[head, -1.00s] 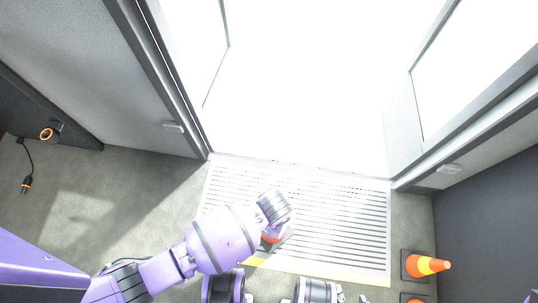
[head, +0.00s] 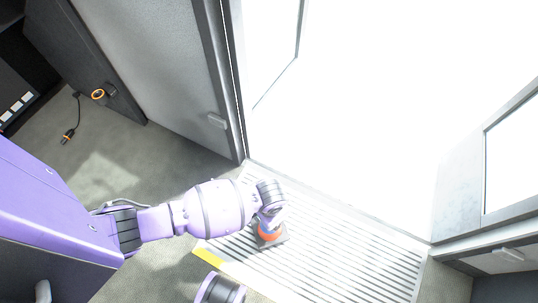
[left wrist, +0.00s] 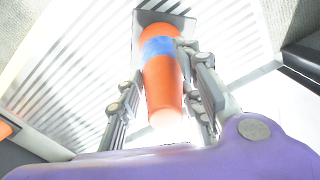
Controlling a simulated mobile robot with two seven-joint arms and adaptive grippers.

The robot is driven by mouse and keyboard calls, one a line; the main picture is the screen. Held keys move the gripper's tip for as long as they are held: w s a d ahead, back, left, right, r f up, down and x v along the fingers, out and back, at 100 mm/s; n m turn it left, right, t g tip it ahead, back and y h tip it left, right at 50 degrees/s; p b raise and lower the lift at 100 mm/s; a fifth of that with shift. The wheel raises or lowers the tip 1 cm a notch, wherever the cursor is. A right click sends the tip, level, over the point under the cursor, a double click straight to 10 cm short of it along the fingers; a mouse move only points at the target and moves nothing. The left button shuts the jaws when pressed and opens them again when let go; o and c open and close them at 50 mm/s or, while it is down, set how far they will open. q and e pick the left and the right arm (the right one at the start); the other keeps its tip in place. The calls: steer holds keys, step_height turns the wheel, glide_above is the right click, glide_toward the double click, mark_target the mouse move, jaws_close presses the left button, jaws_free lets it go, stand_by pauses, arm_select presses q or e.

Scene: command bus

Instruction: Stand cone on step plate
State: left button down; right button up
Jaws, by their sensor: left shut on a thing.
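An orange cone (head: 268,232) with a dark square base is at the end of my left arm, over the ribbed step plate (head: 340,250) near its left edge. In the left wrist view the cone (left wrist: 161,85) has a blue band and lies between the fingers of my left gripper (left wrist: 158,100), which is shut on it. In the head view my left gripper (head: 270,215) hides the cone's upper part. I cannot tell whether the base touches the plate. My right gripper is not in view.
A bright open doorway (head: 360,110) lies beyond the plate. A yellow strip (head: 222,264) marks the plate's near edge. A black cable with an orange plug (head: 66,136) hangs at the left wall. The right part of the plate is clear.

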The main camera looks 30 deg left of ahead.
arm_select(q)
steer(key=f, duration=0.1)
steer(key=f+b, duration=0.1)
steer(key=f, duration=0.1)
steer(key=f+b, duration=0.1)
steer(key=shift+w+a+f, duration=0.2)
steer(key=shift+w+a, duration=0.1)
steer(key=shift+a, duration=0.1)
steer(key=shift+r, duration=0.1)
steer(key=c, duration=1.2)
jaws_free()
step_height(320, 180, up, 12)
steer(key=p, duration=0.6)
